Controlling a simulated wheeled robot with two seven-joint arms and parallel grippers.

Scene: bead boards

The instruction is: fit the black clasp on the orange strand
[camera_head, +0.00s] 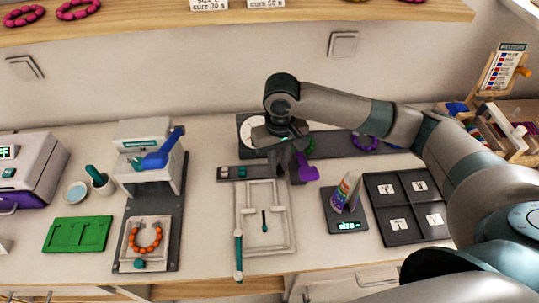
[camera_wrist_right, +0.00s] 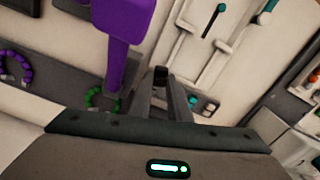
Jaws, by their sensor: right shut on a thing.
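My right gripper (camera_head: 279,158) is over the middle of the bench, well to the right of the strand. In the wrist view its fingers (camera_wrist_right: 162,92) are shut on a small dark piece, which looks like the black clasp (camera_wrist_right: 160,74). The head view hides this piece behind the gripper. My left gripper is in neither view.
A purple handle (camera_head: 306,168) stands close beside my right gripper. A pale fixture (camera_head: 283,240) with a teal-tipped lever (camera_head: 239,258) is in front. A small scale (camera_head: 347,225) and a black compartment tray (camera_head: 390,239) stand to the right. A green tray (camera_head: 77,236) lies at left.

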